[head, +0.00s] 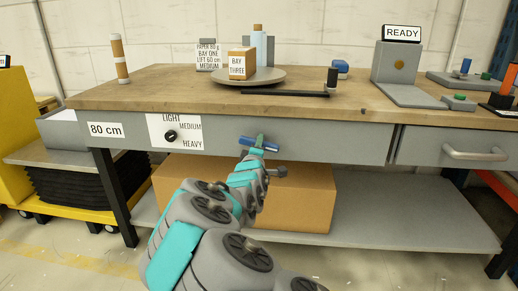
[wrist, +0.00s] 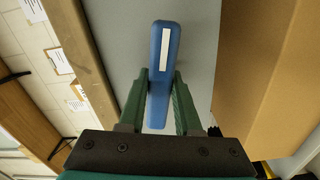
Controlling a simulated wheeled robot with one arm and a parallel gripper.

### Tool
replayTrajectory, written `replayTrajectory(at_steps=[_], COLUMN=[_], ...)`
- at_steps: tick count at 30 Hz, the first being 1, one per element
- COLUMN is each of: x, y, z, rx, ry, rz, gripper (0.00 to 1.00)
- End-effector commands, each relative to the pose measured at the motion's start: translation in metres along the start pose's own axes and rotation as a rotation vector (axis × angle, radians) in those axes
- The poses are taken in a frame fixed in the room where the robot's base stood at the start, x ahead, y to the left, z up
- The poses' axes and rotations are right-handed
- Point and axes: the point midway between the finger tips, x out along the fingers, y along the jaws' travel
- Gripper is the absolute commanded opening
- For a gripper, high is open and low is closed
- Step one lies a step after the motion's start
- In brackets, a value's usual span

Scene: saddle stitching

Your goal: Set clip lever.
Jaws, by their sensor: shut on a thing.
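The clip lever (wrist: 163,85) is a blue bar with a white stripe. In the wrist view it lies lengthwise between the two green fingers of my gripper (wrist: 161,100), which are shut on it. In the head view the blue lever (head: 270,146) shows at the front panel of the workbench (head: 330,143), right of the dial. My gripper (head: 259,141) is there at the panel, with my arm reaching up from below. The lever's mount is not clear, and the arm hides part of that area.
A black dial (head: 170,136) sits on a white LIGHT/MEDIUM/HEAVY label at the left. A cardboard box (head: 305,198) stands on the lower shelf behind my arm. A drawer handle (head: 475,154) sticks out at the right. A READY sign (head: 402,33) tops a grey stand.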

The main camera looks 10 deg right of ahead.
Motion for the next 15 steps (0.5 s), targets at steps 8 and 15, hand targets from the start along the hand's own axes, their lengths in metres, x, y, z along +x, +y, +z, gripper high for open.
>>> replayTrajectory(at_steps=[8, 15], x=[-0.0003, 0.0000], y=[-0.0031, -0.0027], z=[-0.0006, -0.0002], rx=[0.257, 0.488], ry=[0.002, 0.001], rz=[0.000, -0.001], gripper=[0.00, 0.00])
